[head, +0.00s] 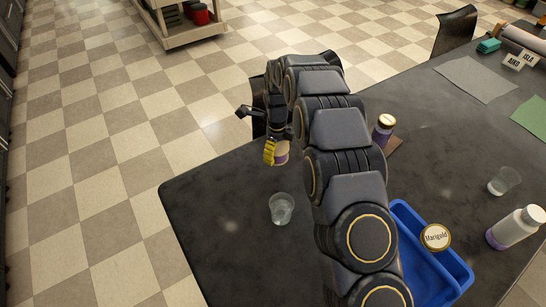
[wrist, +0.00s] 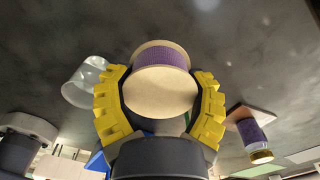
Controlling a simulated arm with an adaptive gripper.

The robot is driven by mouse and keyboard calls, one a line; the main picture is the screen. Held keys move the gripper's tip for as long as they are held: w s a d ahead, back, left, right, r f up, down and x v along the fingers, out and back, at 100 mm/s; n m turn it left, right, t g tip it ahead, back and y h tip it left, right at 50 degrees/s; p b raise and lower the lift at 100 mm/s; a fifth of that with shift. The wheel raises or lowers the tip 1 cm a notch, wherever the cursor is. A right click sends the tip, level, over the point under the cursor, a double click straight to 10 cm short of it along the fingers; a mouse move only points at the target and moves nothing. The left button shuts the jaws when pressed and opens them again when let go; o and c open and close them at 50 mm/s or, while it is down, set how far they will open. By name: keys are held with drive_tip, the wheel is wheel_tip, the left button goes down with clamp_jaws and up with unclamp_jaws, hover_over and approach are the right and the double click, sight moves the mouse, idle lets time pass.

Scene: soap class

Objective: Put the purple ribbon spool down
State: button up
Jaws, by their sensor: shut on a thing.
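The purple ribbon spool (wrist: 163,55) has pale round end discs and purple ribbon wound between them. My gripper (wrist: 161,78) is shut on it, with a yellow ridged finger on either side in the wrist view. In the head view the spool (head: 282,154) shows small beside the yellow fingers of my gripper (head: 273,152), over the far left part of the dark table (head: 240,185). My arm hides part of that area. I cannot tell whether the spool touches the tabletop.
A clear cup (head: 281,208) stands nearer on the table. A blue tray (head: 452,262), a Marigold-labelled lid (head: 435,236) and a white-purple bottle (head: 514,228) are at right.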

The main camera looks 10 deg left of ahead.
drive_tip(key=w+f, duration=0.1)
drive_tip(key=w+a+f, duration=0.1)
drive_tip(key=f, duration=0.1)
drive_tip(key=w+f, duration=0.2)
drive_tip(key=shift+a+f, duration=0.1)
drive_tip(key=shift+a, duration=0.3)
drive_tip(key=shift+w+a+f, duration=0.1)
drive_tip(key=shift+w+f, duration=0.05)
drive_tip(key=shift+f, duration=0.8)
drive_tip(key=shift+w+a+f, duration=0.1)
drive_tip(key=shift+f, duration=0.8)
drive_tip(key=shift+d+f, duration=0.1)
drive_tip(key=o, duration=1.3)
drive_tip(key=shift+c, duration=0.2)
wheel_tip(320, 180, up, 12)
